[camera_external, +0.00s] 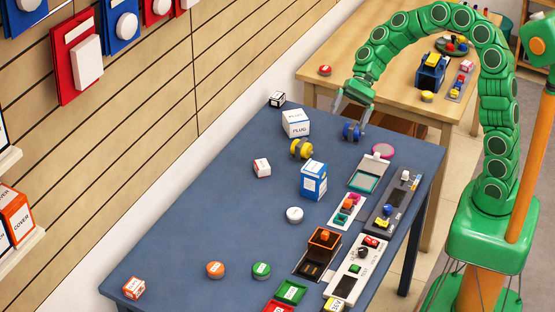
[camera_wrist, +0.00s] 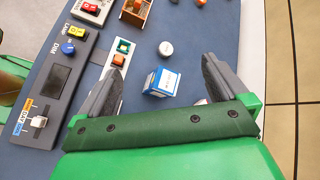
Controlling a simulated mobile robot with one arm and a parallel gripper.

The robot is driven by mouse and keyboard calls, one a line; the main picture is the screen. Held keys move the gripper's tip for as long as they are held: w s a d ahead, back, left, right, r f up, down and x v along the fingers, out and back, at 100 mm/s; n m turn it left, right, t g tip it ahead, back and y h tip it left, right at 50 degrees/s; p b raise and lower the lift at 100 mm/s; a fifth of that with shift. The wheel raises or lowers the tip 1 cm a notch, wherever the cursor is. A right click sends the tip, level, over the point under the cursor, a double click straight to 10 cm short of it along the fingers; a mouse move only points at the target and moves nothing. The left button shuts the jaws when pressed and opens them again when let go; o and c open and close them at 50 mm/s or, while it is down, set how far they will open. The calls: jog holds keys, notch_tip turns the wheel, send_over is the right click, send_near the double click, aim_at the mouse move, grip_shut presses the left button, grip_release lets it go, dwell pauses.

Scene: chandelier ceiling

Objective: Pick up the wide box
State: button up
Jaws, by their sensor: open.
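No box is labelled wide. A white box marked PLUG (camera_external: 295,123) sits near the far end of the blue table, and a taller blue-and-white box (camera_external: 313,180) stands nearer the middle. The blue-and-white box also shows in the wrist view (camera_wrist: 162,83), beyond and between the fingertips. My gripper (camera_external: 352,106) is open and empty, above the table's far end, to the right of the PLUG box in the picture. In the wrist view my gripper (camera_wrist: 163,68) has its fingers spread wide, touching no box.
A blue spool-like piece (camera_external: 352,131) lies close below my gripper, and a yellow one (camera_external: 301,149) is beside the PLUG box. A white round piece (camera_external: 294,214) is near the blue-and-white box. Panels line the right edge (camera_external: 392,203). The left-middle table is mostly clear.

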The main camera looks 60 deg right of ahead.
jog(key=w+d+f+m+t+y, duration=0.15)
jog(key=w+d+f+m, duration=0.3)
jog(key=w, duration=0.45)
jog(key=m+t+h, duration=0.2)
jog(key=m+t, duration=0.6)
jog(key=m, duration=0.4)
send_near(286, 128)
jog(key=shift+n+g, duration=0.25)
jog(key=v, duration=0.6)
jog(key=shift+w+a+r, duration=0.1)
jog(key=shift+w+r, duration=0.05)
jog(key=shift+r, duration=0.2)
jog(key=shift+w+f+h, duration=0.1)
jog(key=shift+f+h, duration=0.05)
jog(key=shift+h, duration=0.1)
jog(key=shift+x, duration=5.85)
jog(key=shift+c, duration=0.5)
jog(key=c, duration=0.6)
jog(key=shift+c, duration=0.2)
